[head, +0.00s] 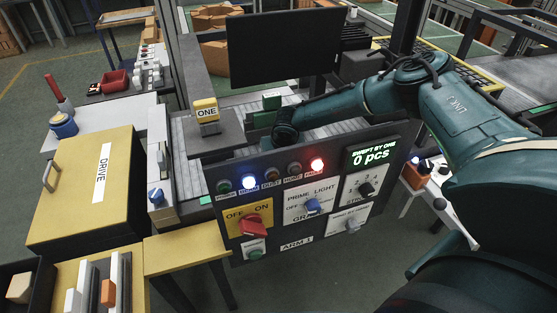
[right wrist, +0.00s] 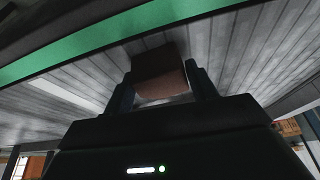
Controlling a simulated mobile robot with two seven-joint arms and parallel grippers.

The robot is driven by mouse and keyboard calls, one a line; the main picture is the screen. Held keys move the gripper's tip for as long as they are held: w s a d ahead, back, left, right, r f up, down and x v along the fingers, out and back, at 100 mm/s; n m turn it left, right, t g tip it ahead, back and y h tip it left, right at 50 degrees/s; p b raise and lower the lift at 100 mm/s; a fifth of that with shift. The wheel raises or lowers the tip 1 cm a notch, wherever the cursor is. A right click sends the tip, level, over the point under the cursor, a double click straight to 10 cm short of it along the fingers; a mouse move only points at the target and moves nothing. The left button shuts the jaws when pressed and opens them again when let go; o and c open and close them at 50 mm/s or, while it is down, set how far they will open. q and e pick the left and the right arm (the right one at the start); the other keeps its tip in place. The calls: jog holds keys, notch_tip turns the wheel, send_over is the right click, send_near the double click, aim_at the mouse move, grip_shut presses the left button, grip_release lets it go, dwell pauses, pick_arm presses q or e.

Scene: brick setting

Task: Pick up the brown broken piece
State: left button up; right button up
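In the right wrist view the brown broken piece (right wrist: 160,74) sits between the two fingers of my right gripper (right wrist: 164,84), over the grey slatted belt (right wrist: 240,50). The fingers stand close on either side of it. I cannot tell whether they press on it or whether it is lifted. In the head view my right arm reaches in from the right and goes down behind the control panel (head: 275,222). The panel hides that gripper and the piece there. My left gripper is not in view.
The upright panel with knobs, lamps and a "0 pcs" display (head: 371,156) stands in front of the belt. A dark monitor (head: 283,48) and a yellow "ONE" block (head: 206,110) are behind. A yellow "DRIVE" cabinet (head: 85,190) stands at left. A green strip (right wrist: 110,38) edges the belt.

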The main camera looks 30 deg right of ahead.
jog(key=c, duration=0.5)
